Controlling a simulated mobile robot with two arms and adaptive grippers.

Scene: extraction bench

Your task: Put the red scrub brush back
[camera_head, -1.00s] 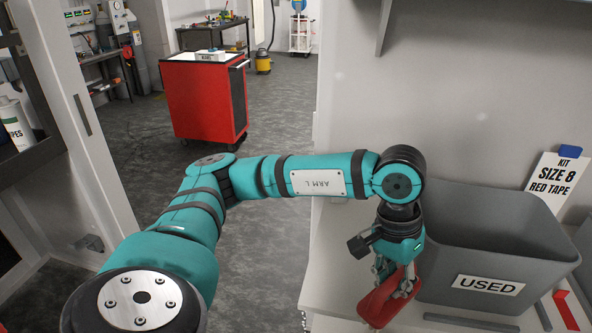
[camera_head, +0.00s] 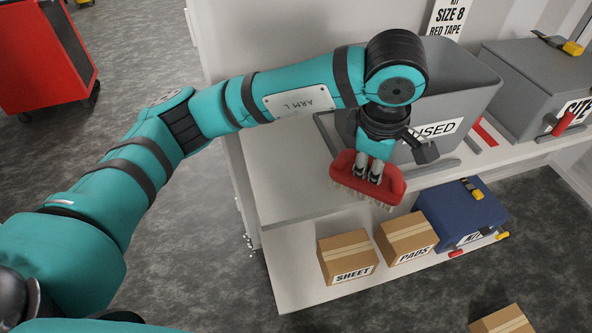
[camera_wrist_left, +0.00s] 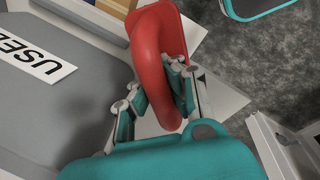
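The red scrub brush (camera_head: 344,172) is in my left gripper (camera_head: 368,176), which is shut on its handle. In the head view it hangs with its pale bristles downward, in front of the grey USED bin (camera_head: 462,92) and across the bench's front edge. I cannot tell its exact height over the bench. In the left wrist view the curved red brush (camera_wrist_left: 152,45) sits between the gripper fingers (camera_wrist_left: 160,90), with the USED bin (camera_wrist_left: 50,110) at the left. My right gripper is out of view.
The white bench top (camera_head: 275,180) is bare left of the bin. SHEET (camera_head: 346,257) and PADS (camera_head: 405,237) cartons and a blue case (camera_head: 462,212) stand on the lower shelf. A grey box (camera_head: 520,85) is right of the bin. Another carton (camera_head: 502,320) is at bottom right.

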